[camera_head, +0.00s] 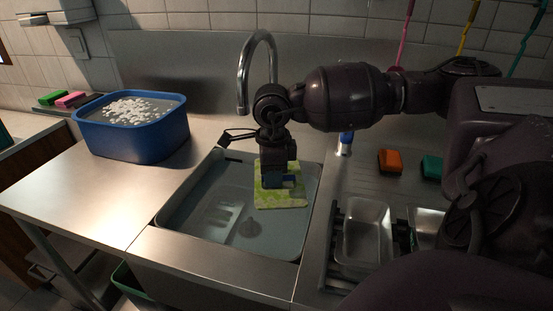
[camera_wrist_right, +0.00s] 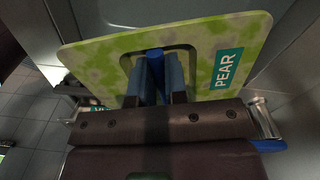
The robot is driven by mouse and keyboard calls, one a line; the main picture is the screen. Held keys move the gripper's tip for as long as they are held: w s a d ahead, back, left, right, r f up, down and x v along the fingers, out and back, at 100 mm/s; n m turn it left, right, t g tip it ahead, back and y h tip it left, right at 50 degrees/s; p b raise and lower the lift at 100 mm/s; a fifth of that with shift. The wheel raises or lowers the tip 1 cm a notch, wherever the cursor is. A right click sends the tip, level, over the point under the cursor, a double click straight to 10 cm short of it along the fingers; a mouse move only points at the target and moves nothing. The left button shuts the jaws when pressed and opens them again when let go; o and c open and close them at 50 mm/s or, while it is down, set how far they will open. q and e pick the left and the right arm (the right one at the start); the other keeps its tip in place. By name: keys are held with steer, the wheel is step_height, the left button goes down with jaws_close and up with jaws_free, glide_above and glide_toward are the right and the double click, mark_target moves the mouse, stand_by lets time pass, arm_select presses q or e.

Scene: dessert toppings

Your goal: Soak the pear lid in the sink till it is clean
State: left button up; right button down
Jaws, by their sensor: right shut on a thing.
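The pear lid (camera_head: 278,202) is a square plate, pale with green-yellow blotches. In the right wrist view the lid (camera_wrist_right: 105,65) has a teal label reading PEAR and a blue handle (camera_wrist_right: 155,62) in a recess. My right gripper (camera_head: 278,178) is shut on this handle from above; its fingers also show in the right wrist view (camera_wrist_right: 155,85). The lid hangs over the right part of the sink (camera_head: 172,213). The sink's grey-blue inside looks water-filled, with a pale reflection. I cannot tell whether the lid touches the water. My left gripper is out of view.
A curved metal faucet (camera_head: 241,75) rises behind the sink. A blue tub (camera_head: 135,138) with white bits stands on the left counter. An orange sponge (camera_head: 390,161) and a teal sponge (camera_head: 432,166) lie right of the sink. Metal trays (camera_head: 366,232) sit at front right.

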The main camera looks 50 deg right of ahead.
steer(key=d+m, duration=0.2)
steer(key=shift+w+m, duration=0.2)
steer(key=shift+m, duration=0.2)
steer(key=shift+w+d+m, duration=0.1)
steer(key=shift+d+m, duration=0.25)
steer(key=shift+m, duration=0.25)
steer(key=shift+f+b, duration=0.7)
steer(key=shift+f, duration=0.8)
steer(key=shift+f+b, duration=1.75)
steer(key=shift+f, duration=3.85)
steer(key=shift+f+b, duration=0.4)
steer(key=shift+f, duration=0.9)
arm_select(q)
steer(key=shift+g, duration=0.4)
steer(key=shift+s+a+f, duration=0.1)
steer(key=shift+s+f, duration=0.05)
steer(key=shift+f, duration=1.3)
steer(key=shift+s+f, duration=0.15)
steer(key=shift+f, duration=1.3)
arm_select(e)
steer(key=shift+f, duration=0.5)
